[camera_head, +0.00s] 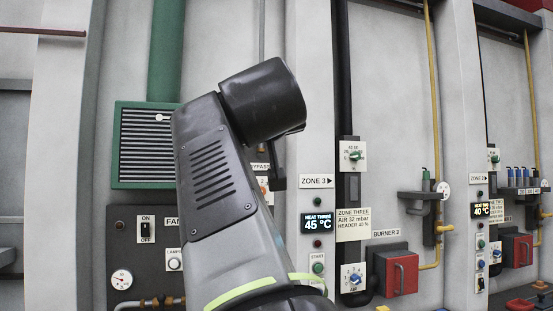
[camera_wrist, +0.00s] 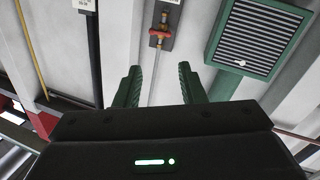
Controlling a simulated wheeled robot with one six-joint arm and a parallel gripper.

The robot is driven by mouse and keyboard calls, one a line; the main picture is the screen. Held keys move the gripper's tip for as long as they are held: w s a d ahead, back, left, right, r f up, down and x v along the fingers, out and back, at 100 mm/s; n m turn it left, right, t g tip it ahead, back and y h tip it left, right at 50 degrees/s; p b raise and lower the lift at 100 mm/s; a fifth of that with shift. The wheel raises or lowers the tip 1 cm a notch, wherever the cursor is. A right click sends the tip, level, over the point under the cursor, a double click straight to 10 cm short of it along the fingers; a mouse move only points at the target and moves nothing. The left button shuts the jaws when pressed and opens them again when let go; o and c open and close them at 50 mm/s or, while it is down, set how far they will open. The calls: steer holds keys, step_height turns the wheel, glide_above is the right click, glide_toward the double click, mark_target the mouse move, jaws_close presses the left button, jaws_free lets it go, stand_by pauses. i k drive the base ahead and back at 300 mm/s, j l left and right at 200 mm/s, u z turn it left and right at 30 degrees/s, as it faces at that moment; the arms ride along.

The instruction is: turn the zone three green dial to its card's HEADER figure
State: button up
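The zone three green dial (camera_head: 356,155) sits on a pale plate with small figures, high on the dark column right of centre in the head view. Its exact setting is too small to read. Its card (camera_head: 353,224) hangs below and reads ZONE THREE, AIR 32 mbar, HEADER 40, with a small unit mark. My gripper (camera_wrist: 158,84) shows in the wrist view with its two green fingers apart and nothing between them. In the head view my arm stands left of the dial, and the gripper cannot be made out. The dial cannot be identified in the wrist view.
A HEAT THREE display (camera_head: 318,223) reads 45 °C. A blue AIR dial (camera_head: 354,279) is below the card, beside a red burner box (camera_head: 394,269). A green louvred vent (camera_wrist: 257,38) and a red-handled valve (camera_wrist: 159,35) show beyond my fingers. Another zone's panel stands far right.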

mark_target(355, 156)
steer(key=i+l, duration=0.2)
steer(key=i+l+u, duration=0.1)
steer(key=l, duration=0.35)
steer(key=i+l+u, duration=0.1)
steer(key=i+l, duration=0.35)
steer(key=l, duration=0.25)
steer(key=i+l+u, duration=0.1)
steer(key=l, duration=0.2)
steer(key=i+l, duration=0.2)
steer(key=l, duration=0.2)
steer(key=i+l+u, duration=0.1)
steer(key=l, duration=0.25)
steer(key=i+l, duration=0.2)
steer(key=l, duration=0.15)
steer(key=i+u, duration=0.05)
